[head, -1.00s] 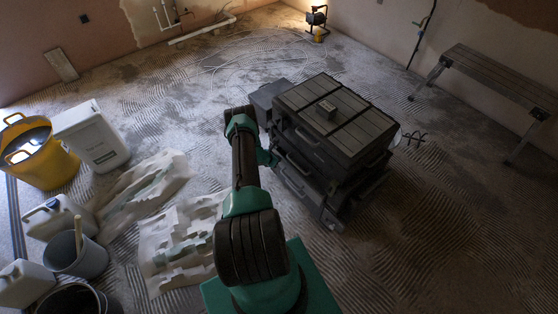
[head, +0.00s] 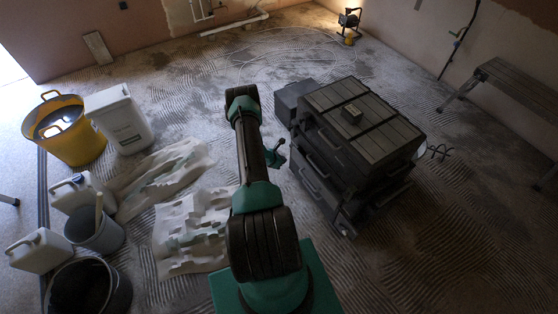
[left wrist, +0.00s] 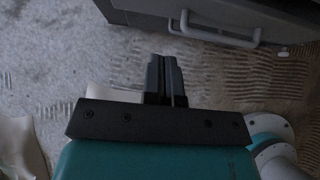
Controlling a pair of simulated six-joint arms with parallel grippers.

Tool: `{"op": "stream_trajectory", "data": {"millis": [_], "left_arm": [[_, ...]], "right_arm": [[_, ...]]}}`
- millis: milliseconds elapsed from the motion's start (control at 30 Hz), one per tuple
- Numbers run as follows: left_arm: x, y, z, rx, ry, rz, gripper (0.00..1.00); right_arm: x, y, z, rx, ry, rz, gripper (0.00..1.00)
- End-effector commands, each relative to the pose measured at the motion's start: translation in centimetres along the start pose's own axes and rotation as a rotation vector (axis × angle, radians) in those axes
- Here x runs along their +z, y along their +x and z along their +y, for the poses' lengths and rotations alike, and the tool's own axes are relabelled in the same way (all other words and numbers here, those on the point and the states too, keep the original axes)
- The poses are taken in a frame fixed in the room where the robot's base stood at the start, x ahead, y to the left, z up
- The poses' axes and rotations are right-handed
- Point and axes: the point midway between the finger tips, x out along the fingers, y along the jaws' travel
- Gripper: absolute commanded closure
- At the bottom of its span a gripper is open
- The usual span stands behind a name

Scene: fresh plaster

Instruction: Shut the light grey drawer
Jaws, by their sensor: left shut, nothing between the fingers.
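A dark cabinet (head: 372,128) stands on the floor right of centre, with drawers on its left-facing side. In the dim light I cannot tell which front is light grey in the head view; a lower drawer front (head: 316,188) with a handle juts out there. In the left wrist view a grey drawer front (left wrist: 213,10) with a pale bar handle (left wrist: 215,36) fills the top right. My left gripper (head: 277,153) is just left of the cabinet, apart from it. Its fingers (left wrist: 166,62) are shut and empty, below the handle and not touching it. My right gripper is out of view.
A yellow tub (head: 80,145), a white container (head: 125,125), buckets and pale crumpled sheets (head: 190,235) lie to the left. A bench (head: 515,85) stands at the right. Floor behind the cabinet is mostly clear.

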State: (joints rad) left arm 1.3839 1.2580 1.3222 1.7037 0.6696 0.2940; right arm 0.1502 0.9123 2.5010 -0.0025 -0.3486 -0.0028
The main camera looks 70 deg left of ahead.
Motion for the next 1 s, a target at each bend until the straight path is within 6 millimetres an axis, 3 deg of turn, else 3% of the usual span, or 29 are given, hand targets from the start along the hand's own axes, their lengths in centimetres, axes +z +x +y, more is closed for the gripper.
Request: {"op": "stream_trajectory", "data": {"millis": [200,500,667,767,867,1000], "left_arm": [[0.0,-2.3,0.0,0.0,-0.001,0.001,1.0],[0.0,-2.5,0.0,0.0,0.0,0.0,1.0],[-0.5,-2.5,-0.4,-0.01,0.004,0.018,0.87],[-2.3,-2.4,-1.6,-0.04,0.018,0.079,0.77],[-5.6,-2.5,-3.6,-0.09,0.053,0.191,0.76],[-11.7,-3.6,-6.6,-0.167,0.147,0.407,0.76]], "right_arm": [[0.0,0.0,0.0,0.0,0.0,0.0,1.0],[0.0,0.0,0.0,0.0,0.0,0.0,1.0],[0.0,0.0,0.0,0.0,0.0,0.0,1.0],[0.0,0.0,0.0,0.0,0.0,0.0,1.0],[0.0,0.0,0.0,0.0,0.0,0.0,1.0],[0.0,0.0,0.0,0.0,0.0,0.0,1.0]]}}
